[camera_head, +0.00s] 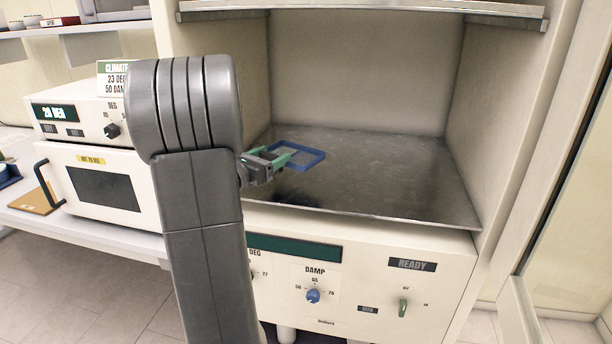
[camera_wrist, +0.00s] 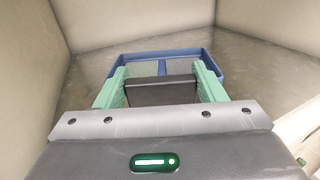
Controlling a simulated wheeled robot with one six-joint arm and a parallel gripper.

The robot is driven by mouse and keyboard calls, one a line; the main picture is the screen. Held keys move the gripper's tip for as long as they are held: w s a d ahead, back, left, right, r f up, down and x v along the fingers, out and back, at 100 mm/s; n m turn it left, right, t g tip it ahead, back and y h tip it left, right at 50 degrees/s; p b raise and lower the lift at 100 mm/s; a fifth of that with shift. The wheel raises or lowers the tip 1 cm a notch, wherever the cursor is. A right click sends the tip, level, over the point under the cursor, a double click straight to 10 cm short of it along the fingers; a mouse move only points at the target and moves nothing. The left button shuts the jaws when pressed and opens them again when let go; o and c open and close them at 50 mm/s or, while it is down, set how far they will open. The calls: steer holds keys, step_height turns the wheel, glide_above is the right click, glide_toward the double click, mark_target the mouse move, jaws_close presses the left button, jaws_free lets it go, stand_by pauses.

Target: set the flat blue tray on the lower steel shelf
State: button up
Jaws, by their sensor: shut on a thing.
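The flat blue tray (camera_head: 321,157) is a shallow blue frame with a greyish floor. My gripper (camera_head: 283,157) is shut on its near side, with green fingers. The tray is over the left part of the lower steel shelf (camera_head: 390,180) inside the open cabinet. It looks roughly level; whether it touches the steel is not clear. In the wrist view, the tray's blue rim (camera_wrist: 165,53) lies ahead of the green fingers (camera_wrist: 160,88). The shelf (camera_wrist: 252,60) shows around it. A dark block between the fingers hides the tray's near edge.
An upper steel shelf (camera_head: 370,6) crosses the cabinet top. Cream walls bound the lower shelf at left, back and right. The shelf's middle and right are bare. A control panel (camera_head: 350,275) is below; an open door (camera_head: 520,310) stands at right. A white oven-like unit (camera_head: 105,185) is left.

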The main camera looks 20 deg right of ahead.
steer(key=shift+f, duration=3.5)
steer(key=shift+f, duration=0.15)
steer(key=o, duration=1.1)
steer(key=shift+c, duration=0.2)
steer(key=shift+r+p, duration=0.25)
steer(key=shift+p, duration=0.15)
steer(key=b+v, duration=0.2)
steer(key=v, duration=1)
steer(key=shift+b, duration=0.35)
steer(key=shift+f, duration=0.1)
